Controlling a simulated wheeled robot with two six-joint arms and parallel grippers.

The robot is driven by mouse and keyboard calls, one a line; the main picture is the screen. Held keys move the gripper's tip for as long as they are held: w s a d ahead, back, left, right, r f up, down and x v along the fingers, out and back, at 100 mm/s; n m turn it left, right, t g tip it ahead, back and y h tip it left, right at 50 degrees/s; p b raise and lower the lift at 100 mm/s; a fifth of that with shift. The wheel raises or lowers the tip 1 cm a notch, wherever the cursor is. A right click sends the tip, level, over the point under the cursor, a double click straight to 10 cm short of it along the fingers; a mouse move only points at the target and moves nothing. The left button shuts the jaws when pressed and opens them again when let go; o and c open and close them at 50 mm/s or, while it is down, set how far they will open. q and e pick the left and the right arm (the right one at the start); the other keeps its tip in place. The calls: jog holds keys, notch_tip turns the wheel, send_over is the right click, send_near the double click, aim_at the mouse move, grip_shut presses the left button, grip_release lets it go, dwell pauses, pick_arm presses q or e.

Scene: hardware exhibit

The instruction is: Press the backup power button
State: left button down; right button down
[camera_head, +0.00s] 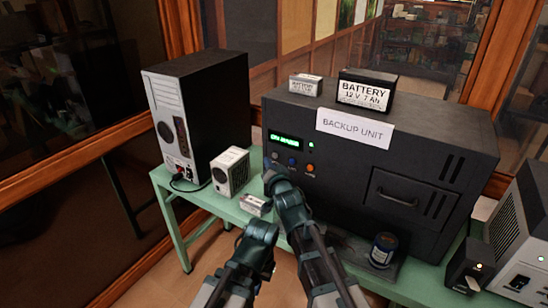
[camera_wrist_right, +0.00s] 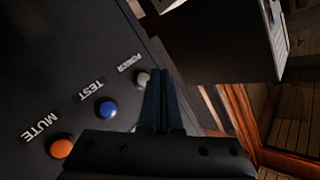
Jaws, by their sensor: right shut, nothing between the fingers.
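The dark backup unit (camera_head: 330,170) carries a "BACKUP UNIT" label and a small lit green display. In the right wrist view its front shows a grey button (camera_wrist_right: 143,77) marked POWER, a blue button (camera_wrist_right: 106,109) marked TEST and an orange button (camera_wrist_right: 62,146) marked MUTE. My right gripper (camera_head: 269,168) is shut and empty at the panel's left. In the right wrist view its fingertips (camera_wrist_right: 160,74) are right beside the grey button, overlapping its edge; I cannot tell whether they touch it. My left arm is low in the head view; its fingers cannot be made out.
A computer tower (camera_head: 200,112) and a small white box (camera_head: 230,171) stand left on the green table (camera_head: 203,196). Two batteries, one large (camera_head: 367,91) and one small (camera_head: 305,85), sit on the unit. A dark can (camera_head: 382,250) stands in front, with more devices at right.

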pick_arm(q)
jog(key=shift+w+d, duration=0.2)
jog(key=shift+w, duration=0.05)
pick_arm(e)
jog(key=s+a, duration=0.1)
jog(key=s, duration=0.2)
jog(key=s+a, duration=0.1)
jog(key=shift+s+a, duration=0.2)
jog(key=shift+a, duration=0.1)
pick_arm(q)
jog(key=shift+w, duration=0.15)
jog(key=shift+s+a, duration=0.2)
jog(key=shift+s, duration=0.15)
pick_arm(e)
jog(key=w+d, duration=0.3)
jog(key=w, duration=0.2)
jog(key=shift+w+d, duration=0.2)
jog(key=shift+w, duration=0.2)
pick_arm(q)
jog(key=shift+s, duration=0.15)
